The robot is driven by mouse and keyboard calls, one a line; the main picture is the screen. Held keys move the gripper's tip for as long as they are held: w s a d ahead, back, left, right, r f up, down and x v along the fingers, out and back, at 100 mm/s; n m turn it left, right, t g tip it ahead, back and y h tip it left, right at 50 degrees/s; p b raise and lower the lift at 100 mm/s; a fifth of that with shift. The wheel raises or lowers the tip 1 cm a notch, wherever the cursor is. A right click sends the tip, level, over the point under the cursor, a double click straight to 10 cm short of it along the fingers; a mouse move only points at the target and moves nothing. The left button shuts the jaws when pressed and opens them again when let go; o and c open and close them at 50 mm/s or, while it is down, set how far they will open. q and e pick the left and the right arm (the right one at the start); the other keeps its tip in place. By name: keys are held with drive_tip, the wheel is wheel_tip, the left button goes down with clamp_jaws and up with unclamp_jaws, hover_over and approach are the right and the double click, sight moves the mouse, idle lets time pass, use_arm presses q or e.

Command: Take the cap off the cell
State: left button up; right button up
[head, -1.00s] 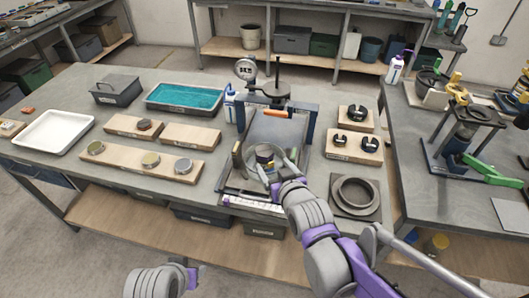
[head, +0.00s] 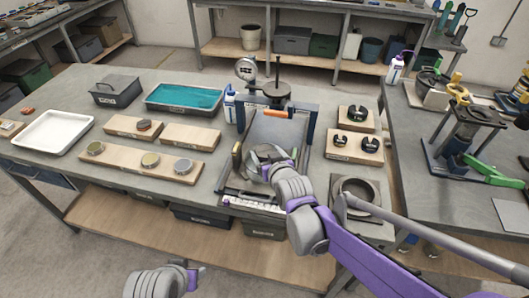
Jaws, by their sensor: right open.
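The cell stands in a press-like frame with blue posts (head: 313,122) in the middle of the bench. My right gripper (head: 264,154) is over the cell's place, low in the frame, and is open. The gripper and wrist hide the cell and its cap, so I cannot tell whether they touch. My left arm's end (head: 192,279) shows at the bottom edge, well apart from the bench objects; its fingers cannot be made out.
A grey ring on a plate (head: 347,218) lies right of the frame, partly behind my right arm. Wooden boards with round pieces (head: 128,157) lie left. A teal tray (head: 185,97), white tray (head: 53,132) and dark clamp blocks (head: 355,144) stand around. A dial gauge (head: 245,69) rises behind.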

clamp_jaws()
idle(0.3)
drive_tip(key=shift+r, duration=0.1)
